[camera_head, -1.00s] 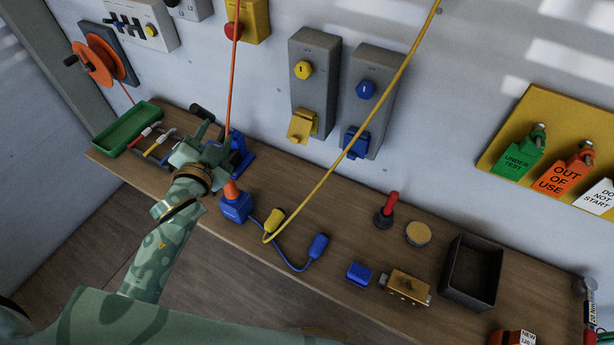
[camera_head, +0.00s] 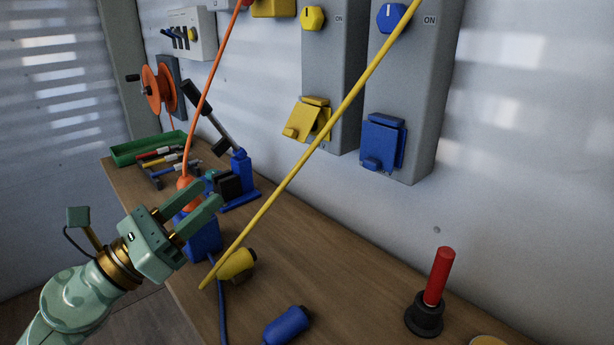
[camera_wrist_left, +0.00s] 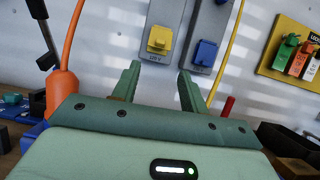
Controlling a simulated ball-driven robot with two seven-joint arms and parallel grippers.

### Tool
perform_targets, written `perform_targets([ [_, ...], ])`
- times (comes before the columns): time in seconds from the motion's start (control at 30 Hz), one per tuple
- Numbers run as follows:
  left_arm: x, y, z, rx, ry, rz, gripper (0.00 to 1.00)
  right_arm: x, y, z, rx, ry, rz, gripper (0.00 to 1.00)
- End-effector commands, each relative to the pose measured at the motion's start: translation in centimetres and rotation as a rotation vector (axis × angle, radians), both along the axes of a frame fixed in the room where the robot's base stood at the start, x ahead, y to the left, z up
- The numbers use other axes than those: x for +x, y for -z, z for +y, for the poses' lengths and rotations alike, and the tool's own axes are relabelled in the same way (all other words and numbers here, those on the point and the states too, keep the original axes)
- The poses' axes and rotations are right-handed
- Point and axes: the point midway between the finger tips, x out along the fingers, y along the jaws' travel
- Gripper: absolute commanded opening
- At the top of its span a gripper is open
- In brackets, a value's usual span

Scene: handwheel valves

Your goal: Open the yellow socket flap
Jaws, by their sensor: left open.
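The yellow socket flap (camera_head: 306,119) is on the lower front of a grey wall box, below a yellow knob (camera_head: 312,18). It appears down over its socket. It also shows in the left wrist view (camera_wrist_left: 159,40), beyond the fingers and near the top middle. My left gripper (camera_head: 208,196) is open and empty, above the bench. It is lower than the flap, to its left and clear of it. Its two fingers (camera_wrist_left: 160,72) point toward the wall. My right gripper is not in view.
A blue flap (camera_head: 382,143) is on the box to the right. A taut yellow cable (camera_head: 290,175) crosses in front of the boxes, close right of the yellow flap. An orange cable (camera_head: 207,95) rises behind my left gripper. A red-handled plunger (camera_head: 437,285) stands on the bench.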

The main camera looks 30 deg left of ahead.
Motion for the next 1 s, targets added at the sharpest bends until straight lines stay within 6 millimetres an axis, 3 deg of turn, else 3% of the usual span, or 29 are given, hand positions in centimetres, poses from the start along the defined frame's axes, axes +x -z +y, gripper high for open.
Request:
perform_targets([
  [0.07,0.2,0.4,-0.2,0.032,-0.004,-0.003,0.44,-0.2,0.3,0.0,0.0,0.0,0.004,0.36],
  [0.2,1.2,-1.0,-0.6,0.037,-0.005,-0.012,0.44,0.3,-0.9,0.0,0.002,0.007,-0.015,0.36],
  [0.27,2.0,-1.7,-0.9,0.037,-0.003,-0.014,0.44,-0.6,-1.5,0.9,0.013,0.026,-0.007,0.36],
  [0.5,7.3,-4.4,-2.7,0.031,-0.005,-0.018,0.44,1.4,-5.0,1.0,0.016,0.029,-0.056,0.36],
  [0.8,12.8,-5.6,-4.6,0.03,-0.005,-0.007,0.44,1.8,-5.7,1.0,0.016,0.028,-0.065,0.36],
  [1.0,14.2,-5.9,-5.1,0.03,-0.004,-0.003,0.44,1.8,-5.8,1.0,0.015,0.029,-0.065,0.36],
])
